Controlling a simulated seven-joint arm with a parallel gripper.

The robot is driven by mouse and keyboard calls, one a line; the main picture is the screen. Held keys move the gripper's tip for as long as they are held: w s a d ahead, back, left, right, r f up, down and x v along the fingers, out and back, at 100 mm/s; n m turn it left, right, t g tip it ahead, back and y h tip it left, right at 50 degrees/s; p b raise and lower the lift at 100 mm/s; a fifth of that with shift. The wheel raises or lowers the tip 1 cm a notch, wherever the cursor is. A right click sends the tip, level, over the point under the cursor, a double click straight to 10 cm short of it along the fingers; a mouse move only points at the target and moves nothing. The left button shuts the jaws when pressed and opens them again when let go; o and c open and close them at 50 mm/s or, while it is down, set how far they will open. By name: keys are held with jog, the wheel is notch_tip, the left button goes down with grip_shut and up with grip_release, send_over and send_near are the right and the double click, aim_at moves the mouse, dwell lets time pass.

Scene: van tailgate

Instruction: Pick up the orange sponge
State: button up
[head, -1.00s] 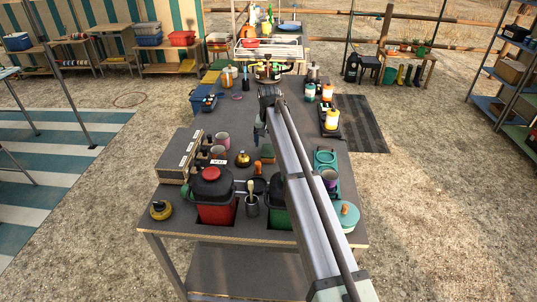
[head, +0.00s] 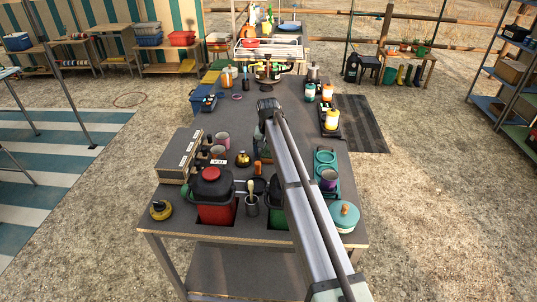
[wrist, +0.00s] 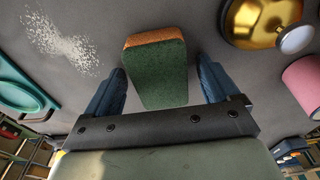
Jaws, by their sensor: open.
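The orange sponge (wrist: 155,72) lies on the dark table top in the wrist view. It has a green upper face, and orange shows along its far edge. My gripper (wrist: 161,70) is open, with one blue finger on each side of the sponge. A gap shows between the sponge and each finger; the left gap looks smaller. I cannot tell how high the fingertips are above the table. In the head view, a bit of the sponge (head: 257,168) shows beside my arm, which hides most of it.
A brass-coloured round object (wrist: 262,20) and a pink mug (wrist: 303,80) stand to the right in the wrist view. A teal holder (wrist: 22,88) and white crumbs (wrist: 62,45) are at left.

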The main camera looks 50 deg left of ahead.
aim_at(268, 150)
jog(key=shift+f, duration=0.15)
jog(key=c, duration=1.1)
notch_tip(268, 150, up, 11)
jog(key=shift+f, duration=0.2)
dwell(0.3)
